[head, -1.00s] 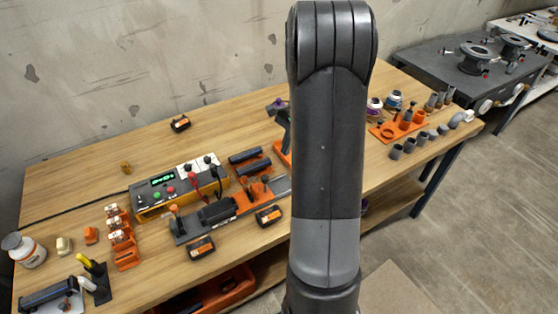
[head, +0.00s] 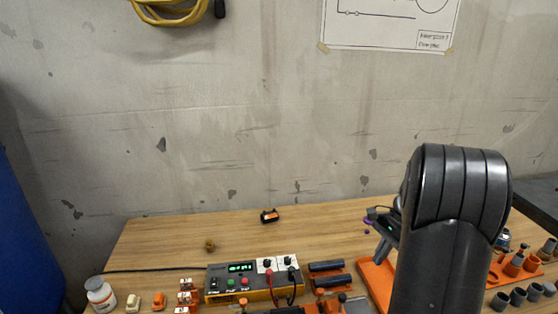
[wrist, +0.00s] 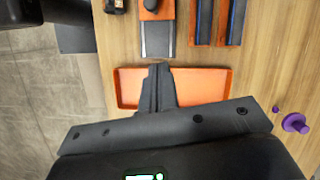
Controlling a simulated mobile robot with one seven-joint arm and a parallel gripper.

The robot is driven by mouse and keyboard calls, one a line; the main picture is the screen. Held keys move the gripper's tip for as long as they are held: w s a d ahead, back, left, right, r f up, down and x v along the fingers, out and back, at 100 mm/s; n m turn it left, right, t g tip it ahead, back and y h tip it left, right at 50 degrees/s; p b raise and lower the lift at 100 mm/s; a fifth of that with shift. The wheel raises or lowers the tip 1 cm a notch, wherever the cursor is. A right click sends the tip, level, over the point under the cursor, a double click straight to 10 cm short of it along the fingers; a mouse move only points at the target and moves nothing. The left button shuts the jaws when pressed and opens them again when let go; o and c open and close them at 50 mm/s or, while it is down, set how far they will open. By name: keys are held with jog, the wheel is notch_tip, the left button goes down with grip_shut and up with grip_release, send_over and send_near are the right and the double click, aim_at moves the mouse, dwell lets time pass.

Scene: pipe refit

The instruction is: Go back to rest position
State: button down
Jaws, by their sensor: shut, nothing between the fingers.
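My dark arm (head: 440,250) rises in the right part of the head view and hides part of the bench behind it. My gripper (head: 380,256) shows just left of the arm, partly hidden by it. In the wrist view my gripper (wrist: 160,72) has its fingertips together, with nothing between them. It points down over an orange tray (wrist: 208,82), which also shows in the head view (head: 374,283). The part of the tray below the fingers is hidden, and I cannot tell the exact height above it.
A power supply box (head: 252,280) with a green display stands on the wooden bench (head: 150,240). Dark bars in orange holders (head: 328,280) lie beside it. A small black-and-orange block (head: 269,215) lies at the back. A purple knob (wrist: 295,122) is right of the tray.

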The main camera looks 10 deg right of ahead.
jog(key=s+a+r+n+t+h, duration=0.25)
jog(key=s+a+r+n, duration=0.5)
jog(key=a+r, duration=0.5)
jog(key=s+a+n+t, duration=0.2)
jog(key=s+a+n, duration=0.2)
jog(key=s, duration=0.2)
jog(key=s+a+r+n+t+h, duration=0.1)
jog(key=s+a+n+t, duration=0.1)
jog(key=s+a+n, duration=0.2)
jog(key=s+a, duration=0.1)
jog(key=s, duration=0.2)
jog(key=shift+s+a+r, duration=0.2)
jog(key=shift+s+r, duration=0.1)
